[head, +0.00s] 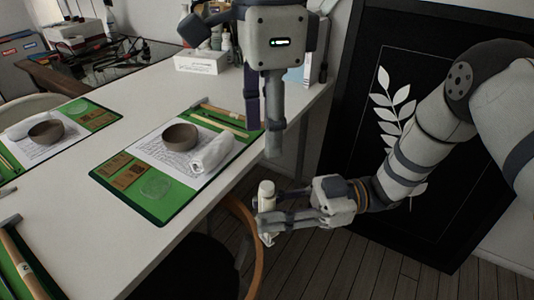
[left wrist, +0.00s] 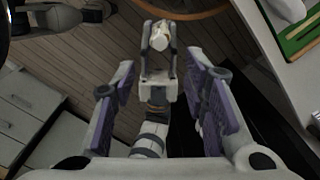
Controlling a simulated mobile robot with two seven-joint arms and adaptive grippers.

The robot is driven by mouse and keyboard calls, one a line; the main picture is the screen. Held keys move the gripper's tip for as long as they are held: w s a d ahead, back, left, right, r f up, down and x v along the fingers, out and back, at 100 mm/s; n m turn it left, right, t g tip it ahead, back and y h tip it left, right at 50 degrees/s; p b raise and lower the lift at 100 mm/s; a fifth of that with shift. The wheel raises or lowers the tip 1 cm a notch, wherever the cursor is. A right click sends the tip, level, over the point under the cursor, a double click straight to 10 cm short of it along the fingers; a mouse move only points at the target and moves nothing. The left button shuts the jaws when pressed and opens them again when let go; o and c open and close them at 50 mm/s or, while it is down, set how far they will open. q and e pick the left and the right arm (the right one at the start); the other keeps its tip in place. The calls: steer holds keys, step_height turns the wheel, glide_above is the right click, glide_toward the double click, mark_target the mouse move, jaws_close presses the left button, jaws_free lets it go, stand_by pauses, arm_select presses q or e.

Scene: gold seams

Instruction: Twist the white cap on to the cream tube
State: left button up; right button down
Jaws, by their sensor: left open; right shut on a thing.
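My right gripper (head: 264,216) is shut on a pale, upright tube (head: 266,194) beyond the table's right edge, over the floor. The tube also shows from above in the left wrist view (left wrist: 159,36), between the right gripper's fingers, with a white top. I cannot tell the white cap apart from the cream tube, nor whether it sits fully on it. My left gripper (head: 263,138) hangs above and close to the tube, fingers pointing down. In the left wrist view its purple-padded fingers (left wrist: 160,85) are wide apart, with nothing between the pads.
The white table (head: 100,225) bears green mats (head: 176,205) with bowls (head: 180,136), rolled white cloths (head: 212,154) and tools. A wooden chair (head: 254,240) stands under the right gripper's side. A black framed leaf picture (head: 350,150) leans behind my right arm.

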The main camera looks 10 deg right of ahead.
arm_select(q)
step_height(320, 180, up, 2)
steer(key=shift+r, duration=0.2)
stand_by(0.3)
